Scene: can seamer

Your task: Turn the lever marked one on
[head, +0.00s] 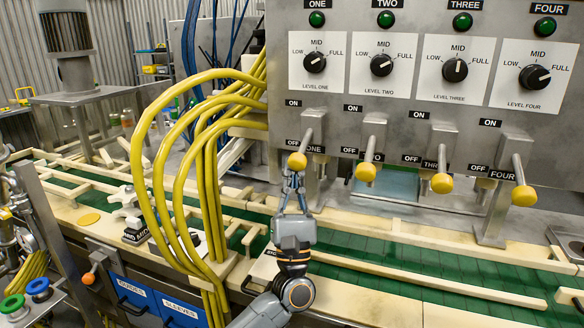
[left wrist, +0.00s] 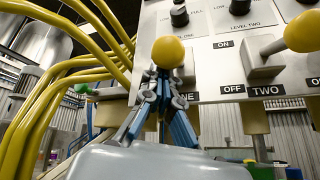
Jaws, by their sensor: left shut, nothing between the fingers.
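The lever marked one has a yellow ball knob (head: 297,161) on a metal rod. The rod slopes down and outward from its bracket, with the knob near the OFF end. An ON label (head: 293,102) sits above it. My left gripper (head: 292,181) is shut and empty, fingers pointing up, just below this knob. In the left wrist view the knob (left wrist: 168,52) appears right over the closed fingertips (left wrist: 163,80); I cannot tell whether they touch. The knob hides part of the ONE label. My right gripper is not in view.
Levers two (head: 366,172), three (head: 442,183) and four (head: 524,195) stand in a row to the right, knobs also low. Thick yellow cables (head: 160,165) loop down close on the left. A green conveyor (head: 400,275) with pale rails runs below.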

